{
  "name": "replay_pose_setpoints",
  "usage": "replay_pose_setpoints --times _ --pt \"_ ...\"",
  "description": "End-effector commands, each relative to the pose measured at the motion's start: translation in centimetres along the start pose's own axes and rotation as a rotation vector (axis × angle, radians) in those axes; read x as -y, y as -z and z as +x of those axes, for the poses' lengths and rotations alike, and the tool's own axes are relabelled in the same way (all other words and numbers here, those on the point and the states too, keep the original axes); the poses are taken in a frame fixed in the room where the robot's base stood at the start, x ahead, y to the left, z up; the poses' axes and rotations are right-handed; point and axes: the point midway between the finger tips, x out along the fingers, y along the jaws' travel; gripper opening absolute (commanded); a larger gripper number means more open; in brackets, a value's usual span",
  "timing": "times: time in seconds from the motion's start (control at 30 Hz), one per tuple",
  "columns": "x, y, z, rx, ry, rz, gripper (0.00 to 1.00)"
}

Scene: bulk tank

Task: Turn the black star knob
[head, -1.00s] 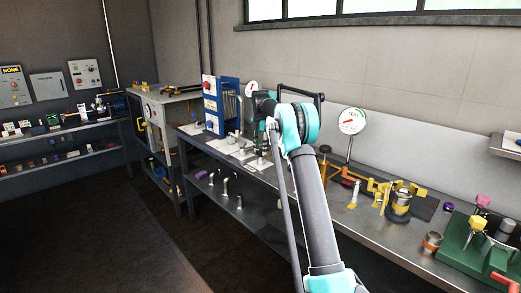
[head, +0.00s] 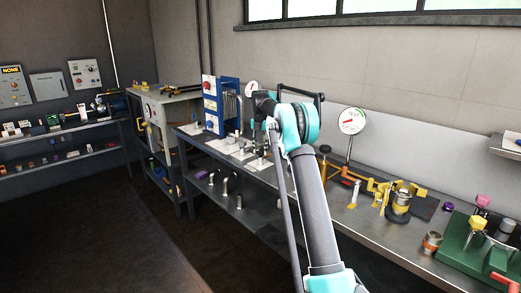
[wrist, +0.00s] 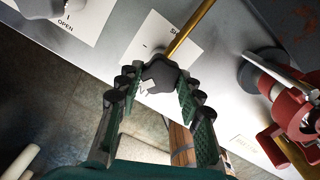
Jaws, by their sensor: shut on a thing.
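The black star knob (wrist: 158,75) shows in the wrist view, over a white label plate on the grey surface. A brass-coloured rod (wrist: 190,27) runs up and right from behind it. My gripper (wrist: 160,86) is shut on the knob, with a green-padded finger on each side of it. A small pale mark shows on the knob's near side. In the head view my gripper (head: 259,142) is over the far part of the bench, small and dark. The knob cannot be made out there.
A label reading OPEN (wrist: 65,20) lies at upper left in the wrist view. A red fitting (wrist: 296,105) stands close on the right. In the head view a blue-framed unit (head: 222,105) stands left of my gripper, and a TEST gauge (head: 352,121) stands to the right.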

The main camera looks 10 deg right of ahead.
Motion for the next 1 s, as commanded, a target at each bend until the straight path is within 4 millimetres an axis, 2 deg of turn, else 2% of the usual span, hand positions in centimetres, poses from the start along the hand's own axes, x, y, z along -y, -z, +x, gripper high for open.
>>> replay_pose_setpoints --times 0.17,0.2,0.33,0.6,0.73,0.87,1.0 --pt "0.0 0.0 -0.1 0.002 -0.001 0.001 0.08" --pt "0.0 0.0 0.0 0.002 -0.001 0.001 0.41" --pt "0.0 0.0 0.0 0.001 -0.001 0.001 0.57" --pt "0.0 0.0 0.0 0.0 0.0 0.001 0.57" --pt "0.0 0.0 -0.7 0.0 0.0 0.001 0.57" --pt "0.0 0.0 -2.5 0.0 0.0 0.001 0.57" --pt "0.0 0.0 -5.5 0.0 0.0 0.001 0.57"
